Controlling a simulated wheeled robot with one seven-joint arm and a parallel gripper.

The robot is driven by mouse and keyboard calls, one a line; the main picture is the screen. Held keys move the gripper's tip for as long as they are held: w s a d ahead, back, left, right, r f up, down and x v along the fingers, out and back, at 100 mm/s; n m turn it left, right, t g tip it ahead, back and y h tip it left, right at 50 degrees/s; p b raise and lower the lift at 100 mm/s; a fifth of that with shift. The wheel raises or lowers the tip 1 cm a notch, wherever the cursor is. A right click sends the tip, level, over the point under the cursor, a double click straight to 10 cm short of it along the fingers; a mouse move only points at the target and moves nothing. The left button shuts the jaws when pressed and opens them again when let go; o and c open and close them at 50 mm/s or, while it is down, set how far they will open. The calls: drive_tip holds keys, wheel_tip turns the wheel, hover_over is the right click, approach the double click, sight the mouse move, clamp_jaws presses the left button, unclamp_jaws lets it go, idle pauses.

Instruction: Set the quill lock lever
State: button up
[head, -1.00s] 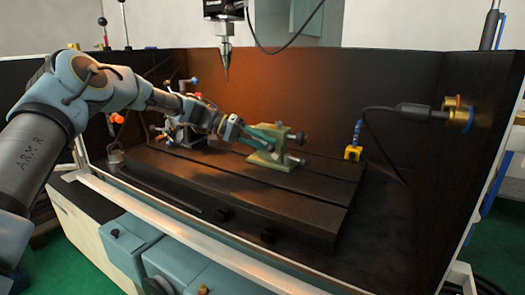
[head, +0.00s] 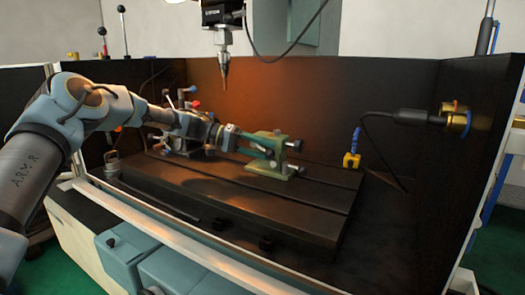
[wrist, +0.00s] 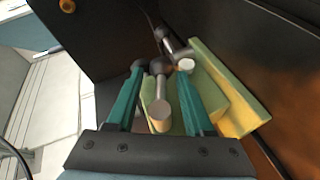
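The green tailstock (head: 270,158) stands on the dark slotted table. In the wrist view, a grey lever with a dark ball knob (wrist: 157,67) and a pale cylindrical end (wrist: 160,112) lies between my fingers. A second dark-knobbed lever (wrist: 166,42) shows beyond it. I cannot tell for sure which is the quill lock lever. My gripper (wrist: 160,70) is open, with green fingers on either side of the nearer lever and a visible gap to each. In the head view my gripper (head: 250,145) is at the tailstock's left side, its fingertips partly merging with the green body.
The indexing chuck unit (head: 180,130) with several levers stands at the table's left, behind my arm. A spindle tool (head: 225,72) hangs above. A yellow block with a blue hose (head: 351,160) stands to the right. The table's front (head: 240,195) is clear.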

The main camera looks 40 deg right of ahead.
drive_tip(key=shift+o, duration=0.7)
drive_tip(key=shift+w+a, duration=0.15)
drive_tip(key=shift+w, duration=0.05)
drive_tip(key=b+v, duration=0.2)
drive_tip(key=v, duration=0.8)
drive_tip(key=shift+w, duration=0.2)
drive_tip(key=shift+a, duration=0.15)
